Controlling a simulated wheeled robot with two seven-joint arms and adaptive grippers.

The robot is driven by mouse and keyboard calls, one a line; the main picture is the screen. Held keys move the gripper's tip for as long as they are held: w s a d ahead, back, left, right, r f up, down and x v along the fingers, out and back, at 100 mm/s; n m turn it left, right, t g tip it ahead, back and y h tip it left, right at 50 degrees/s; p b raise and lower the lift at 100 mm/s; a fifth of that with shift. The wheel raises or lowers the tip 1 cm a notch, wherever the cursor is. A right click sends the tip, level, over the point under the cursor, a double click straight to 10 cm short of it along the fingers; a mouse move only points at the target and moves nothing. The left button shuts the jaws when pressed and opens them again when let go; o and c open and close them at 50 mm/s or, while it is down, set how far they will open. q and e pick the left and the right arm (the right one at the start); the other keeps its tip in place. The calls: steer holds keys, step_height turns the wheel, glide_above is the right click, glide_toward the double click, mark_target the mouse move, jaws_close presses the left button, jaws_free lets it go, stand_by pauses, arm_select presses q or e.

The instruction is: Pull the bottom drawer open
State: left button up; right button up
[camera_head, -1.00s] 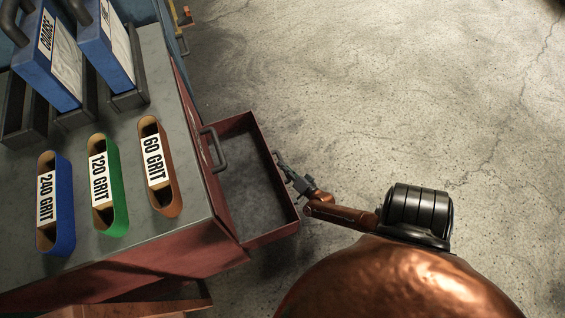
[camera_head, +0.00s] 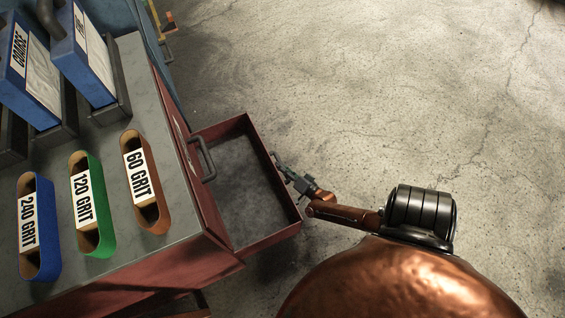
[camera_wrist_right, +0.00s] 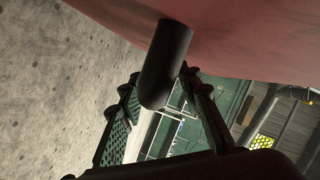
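The red bottom drawer (camera_head: 277,184) is partly open, sticking out below the cabinet's front, with a bare dark floor inside. An upper drawer above it is shut and has a dark handle (camera_head: 207,160). My right gripper (camera_head: 283,168) is at the open drawer's outer front face. In the right wrist view, the dark cylindrical bottom drawer handle (camera_wrist_right: 166,65) lies between the fingertips of the right gripper (camera_wrist_right: 160,85), which look closed around it. The exact finger contact is partly hidden. My left gripper is out of view.
The red cabinet has a grey top (camera_head: 112,150) holding sanding belts marked 60 grit (camera_head: 146,185), 120 grit (camera_head: 90,205) and 240 grit (camera_head: 38,230). Blue boxes (camera_head: 85,60) stand in dark holders at the back. Concrete floor to the right is clear.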

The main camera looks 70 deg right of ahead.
steer(key=v, duration=1.2)
stand_by(0.5)
steer(key=shift+f, duration=0.1)
